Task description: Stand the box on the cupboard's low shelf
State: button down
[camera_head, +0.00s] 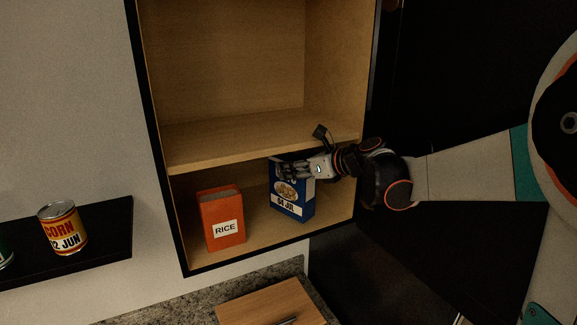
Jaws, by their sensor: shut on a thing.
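A blue box (291,200) with a round food picture and a "04 JUL" label is inside the cupboard's low shelf (250,233), on the right side. It looks upright, with its base at or very near the shelf; I cannot tell if it touches. My gripper (287,169) is shut on the upper part of the blue box, reaching in from the right. The fingers hide part of the box's top.
An orange RICE box (222,218) stands on the low shelf, left of the blue box with a gap between. The middle shelf board (240,140) is close above my gripper. A corn can (62,228) stands on a black wall shelf (110,243). A wooden board (262,304) lies below.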

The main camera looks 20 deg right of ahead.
jog(key=shift+w+f+b, duration=0.1)
jog(key=shift+f+b, duration=0.35)
jog(key=shift+f, duration=0.4)
jog(key=c, duration=0.9)
grip_release()
jog(key=shift+w+a+f, duration=0.1)
jog(key=shift+w, duration=0.05)
jog(key=shift+o, duration=0.3)
jog(key=shift+s+r, duration=0.2)
jog(key=shift+s, duration=0.15)
jog(key=b+v, duration=0.1)
jog(key=v, duration=0.6)
jog(key=shift+s, duration=0.2)
jog(key=shift+r, duration=0.15)
